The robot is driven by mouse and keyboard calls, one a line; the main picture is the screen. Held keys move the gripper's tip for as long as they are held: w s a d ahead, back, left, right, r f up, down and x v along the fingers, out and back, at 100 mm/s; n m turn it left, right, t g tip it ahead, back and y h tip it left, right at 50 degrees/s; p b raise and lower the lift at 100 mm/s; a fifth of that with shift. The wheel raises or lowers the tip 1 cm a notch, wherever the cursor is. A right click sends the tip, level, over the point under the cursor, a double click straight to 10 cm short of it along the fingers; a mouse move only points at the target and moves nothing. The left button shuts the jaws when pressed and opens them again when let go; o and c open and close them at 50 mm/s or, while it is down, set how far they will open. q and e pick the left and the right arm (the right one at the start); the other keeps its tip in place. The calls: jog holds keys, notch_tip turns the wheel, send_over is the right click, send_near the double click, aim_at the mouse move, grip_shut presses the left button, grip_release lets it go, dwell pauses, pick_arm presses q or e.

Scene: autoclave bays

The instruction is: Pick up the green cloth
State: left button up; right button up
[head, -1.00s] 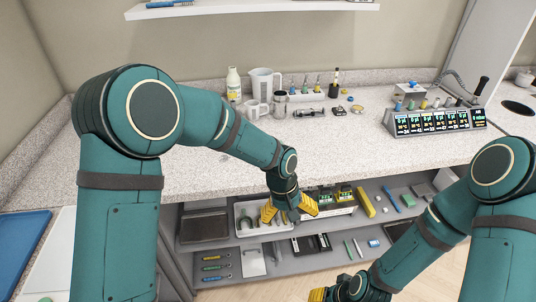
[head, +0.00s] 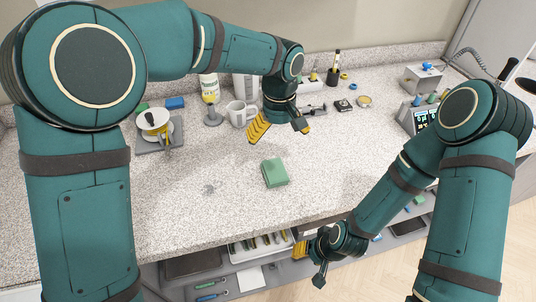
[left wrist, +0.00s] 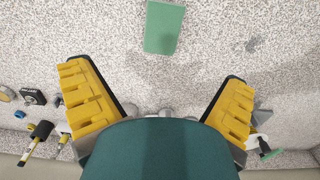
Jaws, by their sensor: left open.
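The green cloth (head: 274,173) is a small folded block lying flat on the speckled counter, in the middle of the head view. It also shows at the top middle of the left wrist view (left wrist: 164,27). My left gripper (head: 277,131) is above the counter, farther back than the cloth and apart from it. Its yellow fingers are spread wide with nothing between them; in the left wrist view (left wrist: 155,84) the cloth lies beyond the fingertips. My right gripper (head: 320,262) hangs low in front of the counter's edge, away from the cloth; its fingers are too unclear to judge.
A white mug (head: 238,114) and a bottle (head: 210,88) stand behind and left of my left gripper. A display unit (head: 422,116) is at the right. The counter around the cloth is clear.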

aim_at(275, 169)
pick_arm(q)
notch_tip(275, 169, down, 9)
jog(key=shift+r+b, duration=0.2)
jog(key=shift+b, duration=0.55)
jog(key=f, duration=0.3)
jog(key=f+b, duration=0.1)
jog(key=f, duration=0.1)
jog(key=shift+a+f, duration=0.1)
jog(key=shift+a, duration=0.2)
jog(key=c, duration=1)
notch_tip(275, 169, up, 10)
jog(key=shift+r+p, duration=0.1)
jog(key=shift+p, duration=0.8)
